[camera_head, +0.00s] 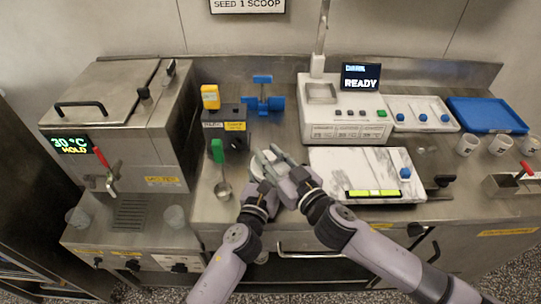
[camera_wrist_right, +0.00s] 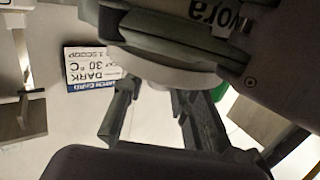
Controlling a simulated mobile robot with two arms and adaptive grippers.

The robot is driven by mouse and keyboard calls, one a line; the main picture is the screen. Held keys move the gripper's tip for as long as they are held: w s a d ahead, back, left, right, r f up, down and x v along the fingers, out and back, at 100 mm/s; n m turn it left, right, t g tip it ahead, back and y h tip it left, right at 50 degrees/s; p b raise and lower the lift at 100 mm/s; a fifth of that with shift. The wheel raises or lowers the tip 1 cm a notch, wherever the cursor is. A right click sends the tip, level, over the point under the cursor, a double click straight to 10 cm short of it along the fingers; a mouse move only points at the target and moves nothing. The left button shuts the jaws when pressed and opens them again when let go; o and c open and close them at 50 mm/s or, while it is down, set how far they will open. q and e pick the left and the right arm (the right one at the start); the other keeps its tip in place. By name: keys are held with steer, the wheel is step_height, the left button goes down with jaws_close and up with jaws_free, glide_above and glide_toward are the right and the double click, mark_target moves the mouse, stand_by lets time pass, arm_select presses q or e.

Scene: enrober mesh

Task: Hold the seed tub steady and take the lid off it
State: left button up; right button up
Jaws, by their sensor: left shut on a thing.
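The seed tub (camera_wrist_right: 165,74) shows in the right wrist view as a pale round shape, partly covered by dark gripper parts. I cannot tell its lid from its body there. In the head view my two grippers hide most of it on the counter. My left gripper (camera_head: 259,168) is shut on the tub. My right gripper (camera_head: 278,156) is close beside the left one. In the right wrist view its two dark fingers (camera_wrist_right: 158,100) stand apart, with their tips close to the pale shape; I cannot tell whether they touch it.
A green-handled ladle (camera_head: 218,160) stands left of my grippers. A marble slab (camera_head: 345,165) lies close on the right, below a scale (camera_head: 345,112) reading READY. A tempering machine (camera_head: 120,115) is at left. A batch card (camera_wrist_right: 92,68) shows in the right wrist view.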

mark_target(270, 157)
jaws_close()
steer(key=shift+r, duration=0.2)
stand_by(0.8)
steer(key=shift+r, duration=0.95)
steer(key=shift+r, duration=2.05)
arm_select(q)
steer(key=o, duration=1.8)
steer(key=shift+o, duration=0.2)
